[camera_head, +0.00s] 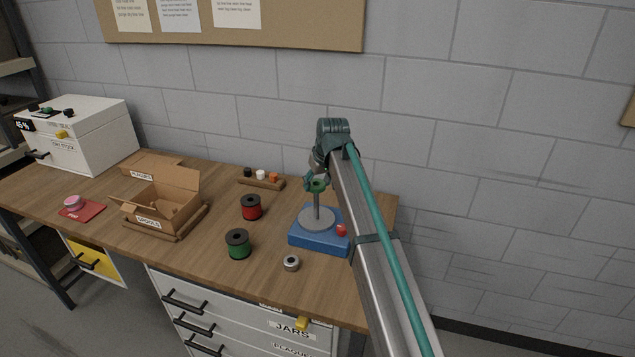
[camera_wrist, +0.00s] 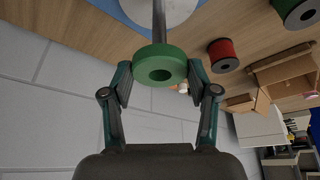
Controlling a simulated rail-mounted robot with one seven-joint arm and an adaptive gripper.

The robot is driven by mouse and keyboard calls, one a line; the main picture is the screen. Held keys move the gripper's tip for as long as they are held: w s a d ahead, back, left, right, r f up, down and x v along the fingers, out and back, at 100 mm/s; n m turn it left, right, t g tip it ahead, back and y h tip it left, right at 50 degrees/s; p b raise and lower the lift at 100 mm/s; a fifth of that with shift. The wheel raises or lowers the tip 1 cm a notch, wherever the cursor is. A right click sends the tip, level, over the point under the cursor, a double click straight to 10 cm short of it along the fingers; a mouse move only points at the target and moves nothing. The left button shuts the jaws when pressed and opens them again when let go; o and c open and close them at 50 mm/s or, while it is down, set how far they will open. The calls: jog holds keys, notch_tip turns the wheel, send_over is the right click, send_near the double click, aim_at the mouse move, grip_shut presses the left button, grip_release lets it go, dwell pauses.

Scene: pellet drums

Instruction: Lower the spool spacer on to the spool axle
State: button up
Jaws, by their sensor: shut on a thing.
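The spool spacer is a thick green ring (camera_head: 318,185), held at the top of the spool axle. My gripper (camera_wrist: 159,78) is shut on its sides; its fingers show left and right of the spacer (camera_wrist: 160,54) in the wrist view. The spool axle (camera_head: 316,203) is a thin grey upright rod on a round grey plate (camera_head: 316,222) over a blue base (camera_head: 318,244). In the wrist view the axle (camera_wrist: 159,20) runs behind the spacer, its top end hidden. I cannot tell whether that end lies inside the hole.
A red spool (camera_head: 251,208), a green spool (camera_head: 238,245) and a grey ring (camera_head: 291,263) stand on the bench left of the base. Further left are an open cardboard box (camera_head: 165,205), a red mat (camera_head: 95,211) and a white cabinet (camera_head: 85,140). A wall is behind.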

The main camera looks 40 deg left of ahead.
aim_at(318, 196)
jog(key=shift+f+b, duration=0.85)
jog(key=shift+f, duration=1.35)
jog(key=shift+f, duration=0.35)
jog(key=shift+f+b, duration=1.35)
jog(key=shift+f, duration=1.95)
jog(key=o, duration=1)
jog(key=shift+r+p, duration=1.3)
jog(key=shift+r, duration=1.7)
